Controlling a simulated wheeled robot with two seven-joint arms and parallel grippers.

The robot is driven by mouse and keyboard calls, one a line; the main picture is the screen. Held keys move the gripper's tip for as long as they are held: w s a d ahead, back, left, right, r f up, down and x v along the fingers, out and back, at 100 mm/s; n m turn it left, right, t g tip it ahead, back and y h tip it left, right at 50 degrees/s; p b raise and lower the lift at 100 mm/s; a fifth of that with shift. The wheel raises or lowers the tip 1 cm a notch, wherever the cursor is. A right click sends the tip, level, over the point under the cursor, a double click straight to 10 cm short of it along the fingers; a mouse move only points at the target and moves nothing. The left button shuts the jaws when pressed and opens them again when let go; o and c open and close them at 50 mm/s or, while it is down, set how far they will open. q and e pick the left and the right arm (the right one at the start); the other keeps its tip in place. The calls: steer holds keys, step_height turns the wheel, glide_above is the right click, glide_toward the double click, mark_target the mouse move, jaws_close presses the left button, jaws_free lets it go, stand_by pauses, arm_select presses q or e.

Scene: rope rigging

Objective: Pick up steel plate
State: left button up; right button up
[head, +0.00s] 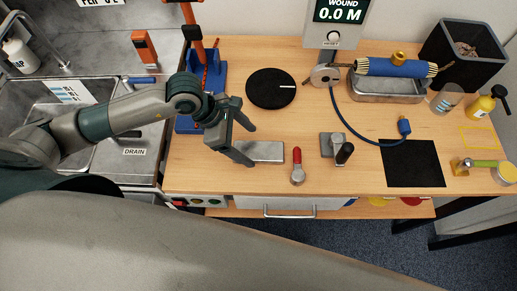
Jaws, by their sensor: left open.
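The steel plate (262,151) is a flat grey rectangle lying on the wooden bench, left of the middle in the head view. My left gripper (248,145) is at the plate's left end, with its fingers apart. One finger reaches beyond the far side and the other is by the near left corner. The gripper hides the plate's left end, and I cannot tell whether a finger touches it. My right gripper is not in view.
A red-handled tool (297,166) lies just right of the plate, and a grey block with a black knob (338,148) stands further right. A black disc (270,88) lies behind. A black mat (413,163) lies at right. The sink (95,110) is at left.

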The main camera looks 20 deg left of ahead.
mark_target(259, 150)
arm_select(q)
steer(key=shift+w+d+f+p, duration=0.15)
steer(key=shift+f+p, duration=0.15)
steer(key=shift+p, duration=0.15)
steer(key=p+x, duration=0.2)
steer(key=x, duration=0.1)
steer(key=shift+w+f, duration=0.25)
steer(key=shift+f, duration=0.15)
steer(key=shift+d+f, duration=0.1)
steer(key=shift+f, duration=0.25)
steer(key=shift+w+r, duration=0.1)
steer(key=c, duration=2)
steer(key=shift+o, duration=0.2)
